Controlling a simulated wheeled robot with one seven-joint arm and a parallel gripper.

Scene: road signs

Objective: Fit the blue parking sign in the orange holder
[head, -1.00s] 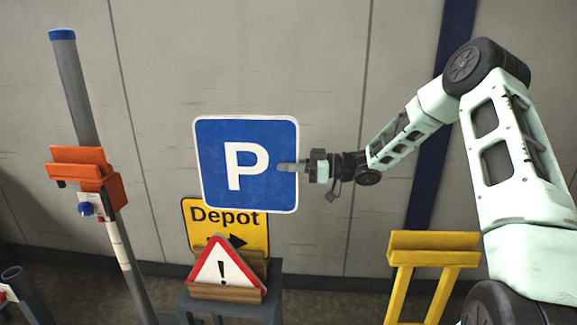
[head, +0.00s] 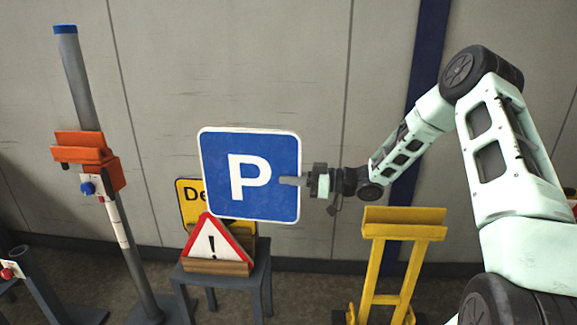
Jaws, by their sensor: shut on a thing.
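The blue parking sign (head: 230,200) is a square plate with a white P and a white rim, held upright in the air. My gripper (head: 294,181) is shut on its right edge, with a finger lying across the front face. The orange holder (head: 82,148) is a slotted bracket on a grey pole at the left, with a blue knob (head: 87,188) below it. The holder is empty. The sign is apart from the holder, to its right and slightly lower in the picture.
A red-rimmed warning triangle (head: 212,240) and a partly hidden yellow sign (head: 189,197) stand in a wooden rack on a grey stool (head: 262,268). A yellow stand (head: 404,222) is at the right. A grey post with a red knob (head: 6,273) is at lower left.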

